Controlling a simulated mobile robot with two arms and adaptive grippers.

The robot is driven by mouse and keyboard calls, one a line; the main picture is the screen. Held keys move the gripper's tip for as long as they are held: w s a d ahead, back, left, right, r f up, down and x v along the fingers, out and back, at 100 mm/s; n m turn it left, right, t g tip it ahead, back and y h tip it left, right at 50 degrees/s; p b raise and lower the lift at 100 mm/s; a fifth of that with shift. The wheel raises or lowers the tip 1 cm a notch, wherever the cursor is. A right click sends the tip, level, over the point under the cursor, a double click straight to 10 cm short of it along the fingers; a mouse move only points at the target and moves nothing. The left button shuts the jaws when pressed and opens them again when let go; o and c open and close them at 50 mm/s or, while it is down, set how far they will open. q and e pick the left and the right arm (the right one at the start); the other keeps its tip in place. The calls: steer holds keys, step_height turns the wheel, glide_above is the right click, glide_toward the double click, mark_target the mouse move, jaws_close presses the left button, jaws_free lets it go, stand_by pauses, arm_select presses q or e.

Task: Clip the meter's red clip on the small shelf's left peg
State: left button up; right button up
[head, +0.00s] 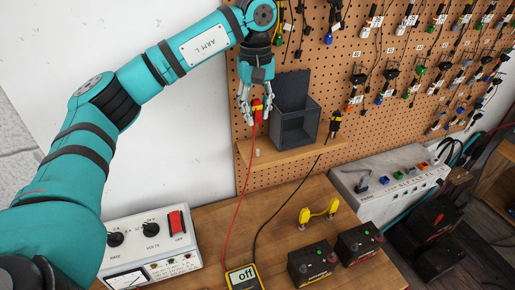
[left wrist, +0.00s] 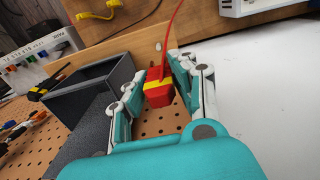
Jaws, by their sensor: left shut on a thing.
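My left gripper (head: 256,112) is shut on the red clip (head: 257,106), which has a yellow band. The clip shows between the fingers in the left wrist view (left wrist: 158,92). A red lead hangs from it to the yellow meter (head: 243,279), which reads "off". The small wooden shelf (head: 285,150) is on the pegboard. Its left peg (head: 257,153) stands short and bare below the held clip, with a gap between them. The black clip (head: 335,123), yellow-banded, stands at the shelf's right end, its black lead running down. My right gripper is not in view.
A dark open box (head: 298,124) stands on the shelf, close right of my left gripper. A white control box (head: 150,248), yellow part (head: 318,213) and two black batteries (head: 314,262) are on the bench. White wall lies left of the shelf.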

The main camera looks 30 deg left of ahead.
mark_target(258, 122)
arm_select(q)
steer(key=f, duration=0.1)
steer(key=f+b, duration=0.1)
steer(key=f, duration=0.3)
steer(key=shift+d+b, duration=0.25)
steer(key=shift+b, duration=0.15)
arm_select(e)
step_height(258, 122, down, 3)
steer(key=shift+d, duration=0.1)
arm_select(q)
steer(key=shift+f, duration=0.1)
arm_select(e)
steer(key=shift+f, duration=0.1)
arm_select(q)
steer(key=shift+f+b, duration=0.75)
steer(key=shift+f, duration=0.35)
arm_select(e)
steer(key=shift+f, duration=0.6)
arm_select(q)
steer(key=o, duration=0.9)
step_height(258, 122, up, 9)
steer(key=p, duration=0.6)
steer(key=shift+f+p, duration=0.1)
steer(key=shift+p, duration=0.3)
steer(key=shift+f, duration=0.1)
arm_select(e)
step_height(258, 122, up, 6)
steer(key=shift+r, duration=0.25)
